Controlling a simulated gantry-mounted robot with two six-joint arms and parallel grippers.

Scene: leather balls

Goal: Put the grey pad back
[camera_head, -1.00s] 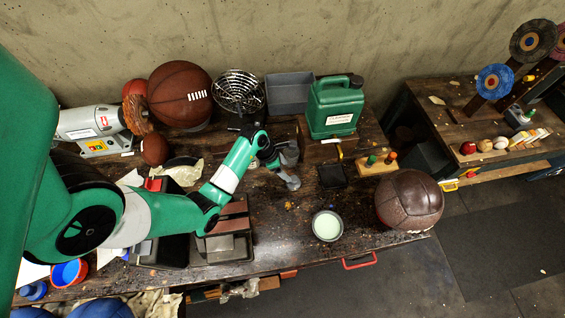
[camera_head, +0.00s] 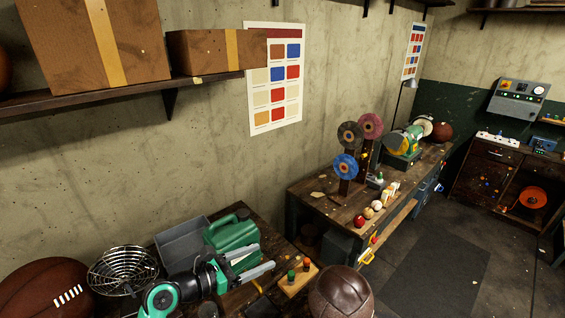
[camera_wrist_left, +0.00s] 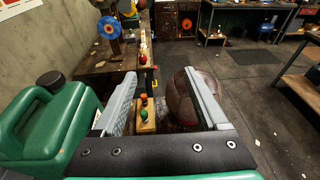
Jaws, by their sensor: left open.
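The grey pad is not to be made out in either view now. My left gripper (camera_head: 266,258) is at the bottom of the head view, its two grey fingers spread and pointing right, beside the green canister (camera_head: 230,234). In the left wrist view my left gripper (camera_wrist_left: 160,76) is open, with nothing held between its fingers. A wooden block with a green and a red peg (camera_wrist_left: 146,112) and a brown leather ball (camera_wrist_left: 183,103) show beyond and below the fingers. My right gripper is not in view.
The leather ball (camera_head: 340,293) sits at the bench's right end. A second bench (camera_head: 330,205) holds polishing wheels. Open floor (camera_head: 435,270) lies right.

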